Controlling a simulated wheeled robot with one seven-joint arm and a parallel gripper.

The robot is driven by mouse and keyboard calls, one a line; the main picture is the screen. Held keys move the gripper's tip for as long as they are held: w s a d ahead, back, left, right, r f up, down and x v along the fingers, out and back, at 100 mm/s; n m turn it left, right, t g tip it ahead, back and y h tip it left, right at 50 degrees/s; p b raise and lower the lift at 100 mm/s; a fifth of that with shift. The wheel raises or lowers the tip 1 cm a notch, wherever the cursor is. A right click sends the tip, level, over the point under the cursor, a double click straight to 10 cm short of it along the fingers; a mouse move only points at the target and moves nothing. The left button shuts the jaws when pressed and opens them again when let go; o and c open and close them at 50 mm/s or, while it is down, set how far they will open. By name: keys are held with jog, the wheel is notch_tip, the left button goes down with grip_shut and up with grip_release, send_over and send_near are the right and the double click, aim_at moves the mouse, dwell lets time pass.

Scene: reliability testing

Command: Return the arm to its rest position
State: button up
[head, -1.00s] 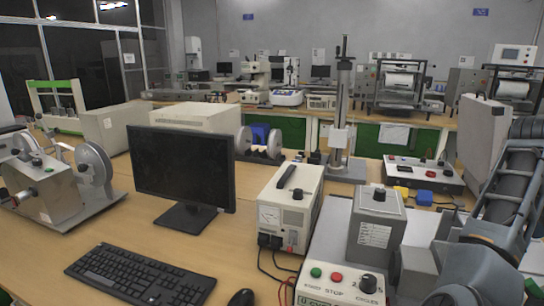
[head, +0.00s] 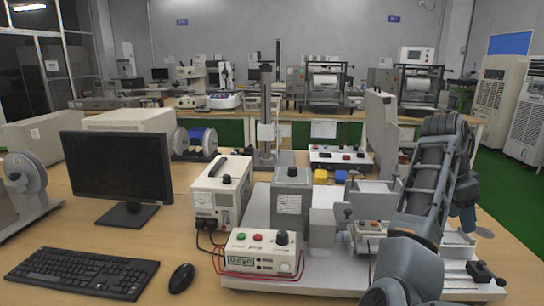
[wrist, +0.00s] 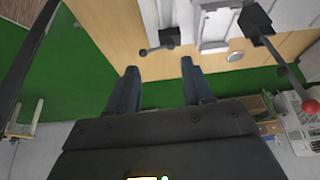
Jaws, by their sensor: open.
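My gripper (wrist: 159,68) shows in the wrist view with its two dark blue-grey fingers apart and nothing between them. Beyond the fingertips are the wooden table edge and the green panel. In the head view my grey-blue arm (head: 428,180) is folded up at the right, in front of the table and the white test bench. The gripper itself cannot be made out clearly there.
The white-based test machine (head: 290,222) stands close left of my arm. A monitor (head: 116,170), keyboard (head: 80,272) and mouse (head: 181,278) are further left. In the wrist view, levers (wrist: 290,75) stick out over the table edge. Open green floor (head: 505,190) lies at right.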

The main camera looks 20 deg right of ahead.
jog(key=s+d+f+n+t+h, duration=0.1)
jog(key=s+f+n+t+h, duration=0.15)
jog(key=f+n+h, duration=0.5)
jog(key=s+a+f+n+t+y, duration=0.1)
jog(key=s+a+f+n+t, duration=0.1)
jog(key=a+f+n+t, duration=0.1)
jog(key=s+a+f+n+t+y, duration=0.1)
jog(key=s+a+f+n+t, duration=0.2)
jog(key=a, duration=0.5)
jog(key=s+a+f+n+t+y, duration=0.1)
jog(key=s+a+f+n+t, duration=0.1)
jog(key=a+f+n+t, duration=0.2)
jog(key=shift+s+a+f+n+y, duration=0.2)
jog(key=shift+a+n, duration=0.4)
jog(key=shift+s+a+f+n+y, duration=0.15)
jog(key=shift+a+f+n, duration=0.05)
jog(key=shift+a+n, duration=0.4)
jog(key=s+a+r+n+t+y, duration=0.2)
jog(key=s+a+r+y, duration=0.2)
jog(key=s+a, duration=0.6)
jog(key=s+a+r+n+t+y, duration=0.2)
jog(key=s+a+r+y, duration=0.2)
jog(key=s+a, duration=0.6)
jog(key=a+r, duration=0.2)
jog(key=a, duration=0.1)
jog(key=shift+s+a+r+t, duration=0.15)
jog(key=shift+r+t, duration=0.1)
jog(key=shift+t, duration=0.1)
